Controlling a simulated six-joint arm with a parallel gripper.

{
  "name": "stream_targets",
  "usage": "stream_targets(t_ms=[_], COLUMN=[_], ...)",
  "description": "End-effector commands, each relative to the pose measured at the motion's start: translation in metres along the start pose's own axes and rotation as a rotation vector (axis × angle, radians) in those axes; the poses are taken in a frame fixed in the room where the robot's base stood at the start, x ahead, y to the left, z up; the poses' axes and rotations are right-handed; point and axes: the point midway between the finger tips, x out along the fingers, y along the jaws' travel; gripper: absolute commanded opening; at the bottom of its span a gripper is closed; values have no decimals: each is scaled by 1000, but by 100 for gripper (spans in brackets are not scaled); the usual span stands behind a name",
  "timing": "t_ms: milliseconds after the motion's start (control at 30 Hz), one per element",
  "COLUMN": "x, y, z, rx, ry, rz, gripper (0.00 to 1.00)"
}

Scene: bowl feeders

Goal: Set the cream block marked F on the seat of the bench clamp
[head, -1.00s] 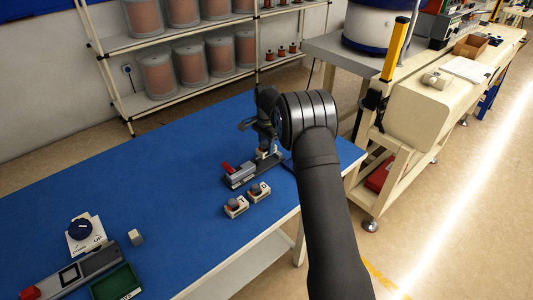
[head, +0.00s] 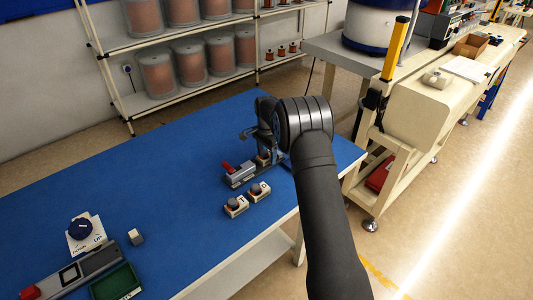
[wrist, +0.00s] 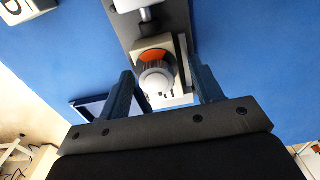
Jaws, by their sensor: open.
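The bench clamp (head: 240,175) lies near the table's right end, with a red lever and a grey bed. In the wrist view, a cream block (wrist: 139,48) with an orange patch and a round grey knob (wrist: 156,80) is at the clamp's bed (wrist: 118,30), beside pale plates. It also shows small in the head view (head: 264,158). Its letter is not readable. My gripper (wrist: 166,92) is open, with one finger on each side of this block and visible gaps. Whether the block rests fully on the seat is hard to tell from above.
Two similar knobbed blocks (head: 236,206) (head: 259,191) stand in front of the clamp. One shows a letter D in the wrist view (wrist: 22,10). The table's middle is clear.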

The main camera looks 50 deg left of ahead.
Motion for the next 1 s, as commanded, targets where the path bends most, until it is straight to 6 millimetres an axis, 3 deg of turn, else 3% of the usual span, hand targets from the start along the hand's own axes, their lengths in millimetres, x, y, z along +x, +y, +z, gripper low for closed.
stream_targets(t_ms=[167, 267, 700, 1000], x=[-6, -20, -107, -124], y=[0, -1, 0, 0], z=[0, 0, 0, 0], rx=[0, 0, 0, 0], ry=[1, 2, 1, 0], rz=[-1, -3, -1, 0], gripper=[60, 60, 60, 60])
